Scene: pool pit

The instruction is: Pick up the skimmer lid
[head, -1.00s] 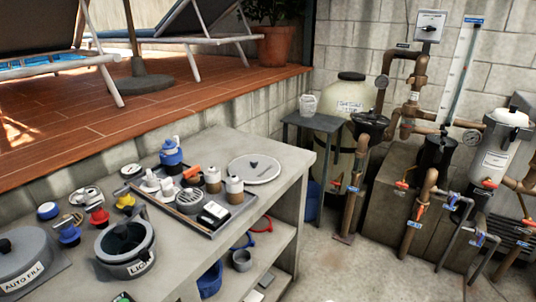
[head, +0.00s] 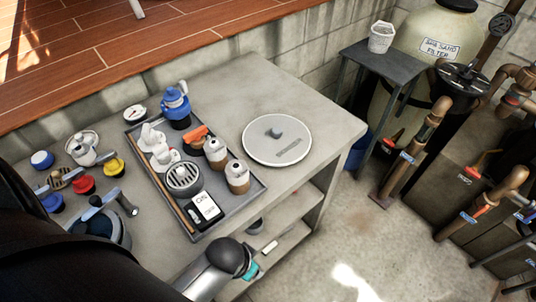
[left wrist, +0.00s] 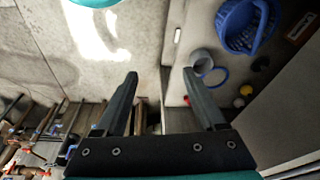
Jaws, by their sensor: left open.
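The skimmer lid (head: 290,150) is a round pale grey disc with a dark knob and a dark word on it. It lies flat on the right part of the concrete counter (head: 235,92) in the head view, with nothing on it. My left arm comes in from the lower left, and its grey link ends below the counter's front edge; its fingers cannot be made out there. In the left wrist view my left gripper (left wrist: 160,75) is open and empty, with floor and shelf beyond it. The lid is not in the left wrist view. My right gripper is not in view.
A grey tray (head: 222,225) with bottles and a blue-topped jug stands left of the lid. Caps and fittings lie farther left. A small table (head: 380,62) with a white cup is beyond the counter's right end. A blue basket (left wrist: 240,27) is on the shelf.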

